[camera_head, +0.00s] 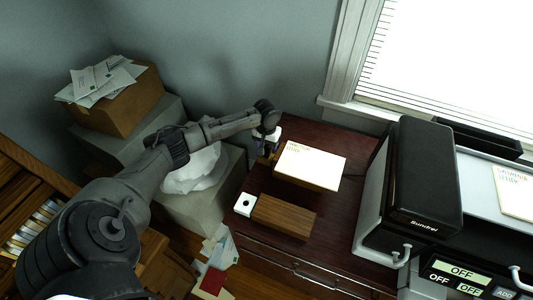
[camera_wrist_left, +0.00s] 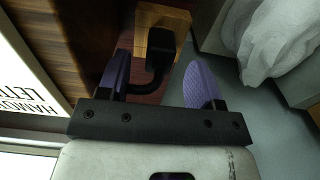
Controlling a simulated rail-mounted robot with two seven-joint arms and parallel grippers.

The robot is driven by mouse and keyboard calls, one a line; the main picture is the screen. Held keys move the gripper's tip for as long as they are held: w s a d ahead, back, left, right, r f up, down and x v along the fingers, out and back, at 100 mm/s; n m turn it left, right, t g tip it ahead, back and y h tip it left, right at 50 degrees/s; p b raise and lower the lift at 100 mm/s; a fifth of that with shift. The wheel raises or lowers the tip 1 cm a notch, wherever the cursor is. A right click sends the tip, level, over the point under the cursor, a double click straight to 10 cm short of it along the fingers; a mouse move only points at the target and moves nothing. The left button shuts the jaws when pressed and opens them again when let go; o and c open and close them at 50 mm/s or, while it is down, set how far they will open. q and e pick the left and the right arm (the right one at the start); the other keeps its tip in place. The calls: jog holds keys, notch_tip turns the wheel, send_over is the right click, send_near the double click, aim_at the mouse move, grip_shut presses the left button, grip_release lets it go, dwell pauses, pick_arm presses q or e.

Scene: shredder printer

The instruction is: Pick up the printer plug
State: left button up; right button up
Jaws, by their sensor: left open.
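The black plug (camera_wrist_left: 160,46) with its dark cord shows in the left wrist view, at a light wooden block (camera_wrist_left: 150,17) by the desk's edge. My left gripper (camera_wrist_left: 159,79) is open, with its two purple fingers apart. The plug and cord appear in the gap between the fingers, close to the fingertips; I cannot tell whether they touch. In the head view my left gripper (camera_head: 267,145) is at the desk's back left corner, and the plug cannot be made out there. My right gripper is not in view.
A cream-topped box (camera_head: 309,166) stands right beside the left gripper on the dark red desk (camera_head: 345,217). A wooden block with a white end (camera_head: 283,216) lies in front. A black machine (camera_head: 421,175) stands right. A bin with white bags (camera_head: 196,170) is left.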

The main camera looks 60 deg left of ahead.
aim_at(266, 149)
pick_arm(q)
notch_tip(266, 149, down, 3)
jog(key=c, duration=1)
